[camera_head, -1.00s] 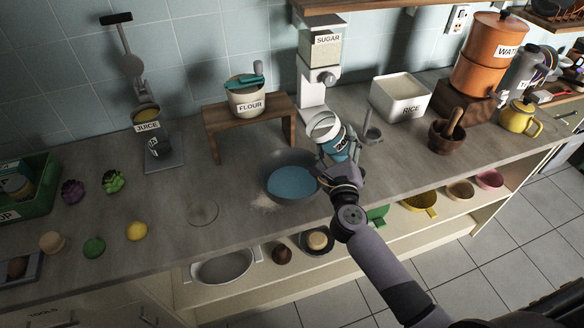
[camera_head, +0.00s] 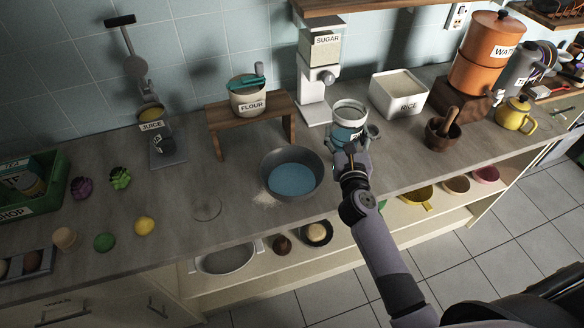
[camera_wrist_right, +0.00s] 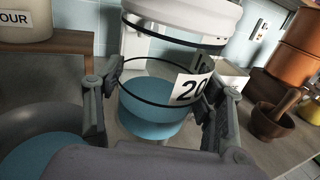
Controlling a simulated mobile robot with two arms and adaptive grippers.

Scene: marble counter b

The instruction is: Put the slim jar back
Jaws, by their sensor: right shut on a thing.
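The slim jar (camera_head: 349,116) is clear with a pale rim, blue contents low inside and a label. In the right wrist view the jar (camera_wrist_right: 143,101) shows dark bands and a label reading "20". My right gripper (camera_head: 349,147) is shut on it, one finger on each side. The jar is about upright, right of the grey bowl (camera_head: 267,163) and in front of the sugar dispenser. I cannot tell whether its base touches the counter. My left gripper is not in view.
The bowl holds blue contents, with pale powder spilled beside it. A thin ring outline (camera_head: 206,208) marks bare counter to its left. The sugar dispenser (camera_head: 315,85), rice bin (camera_head: 398,98) and mortar (camera_head: 441,136) stand around the jar. An open shelf lies below.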

